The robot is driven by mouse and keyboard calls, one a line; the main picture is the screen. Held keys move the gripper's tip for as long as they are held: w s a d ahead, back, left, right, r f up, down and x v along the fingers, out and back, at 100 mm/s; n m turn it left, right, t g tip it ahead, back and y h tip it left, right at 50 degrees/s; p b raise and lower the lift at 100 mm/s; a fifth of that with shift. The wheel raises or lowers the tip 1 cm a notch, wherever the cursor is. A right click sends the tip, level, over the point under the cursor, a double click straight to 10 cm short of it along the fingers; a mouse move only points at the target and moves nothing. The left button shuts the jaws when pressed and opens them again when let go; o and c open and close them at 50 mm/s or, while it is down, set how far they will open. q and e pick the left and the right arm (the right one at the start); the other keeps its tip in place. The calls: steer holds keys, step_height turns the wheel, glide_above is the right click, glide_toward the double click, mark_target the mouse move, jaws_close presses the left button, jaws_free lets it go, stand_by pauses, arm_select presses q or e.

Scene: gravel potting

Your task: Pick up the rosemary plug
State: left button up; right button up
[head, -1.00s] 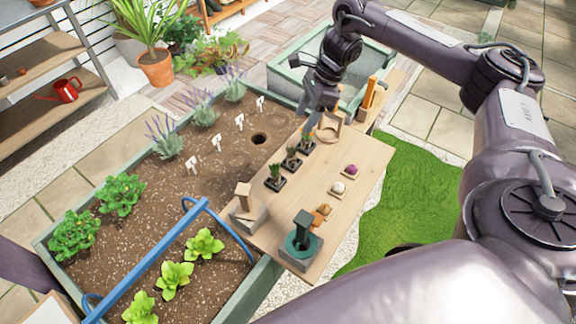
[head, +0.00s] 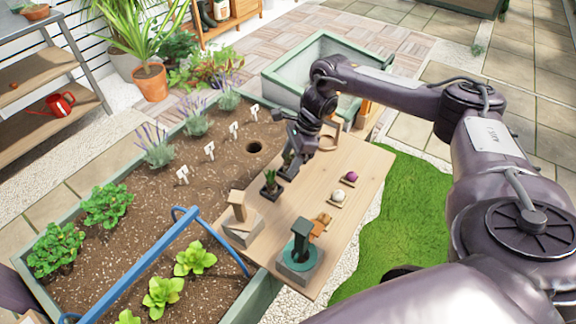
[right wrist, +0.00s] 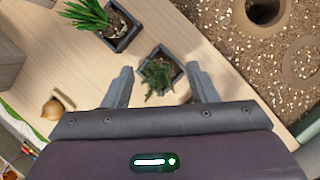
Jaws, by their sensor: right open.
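A plug with dark, needle-like green leaves in a square black pot, which looks like the rosemary plug (right wrist: 158,78), stands on the wooden board (head: 345,165). My right gripper (right wrist: 160,70) is open, with one finger on either side of this pot in the right wrist view. No grip on it shows. In the head view my right gripper (head: 291,154) is low over the row of plugs and partly covers this one. A second plug with long grassy leaves (right wrist: 108,22) stands beside it, also visible in the head view (head: 270,184). My left gripper is out of view.
The planting bed (head: 165,215) with an open hole (head: 254,147) lies left of the board. A wooden-handled block (head: 240,215), a green-handled tool on a block (head: 298,256) and small bulbs (head: 338,195) sit on the board. A blue handle (head: 150,255) arches over the bed.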

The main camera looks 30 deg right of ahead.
steer(key=shift+f, duration=0.1)
steer(key=c, duration=0.7)
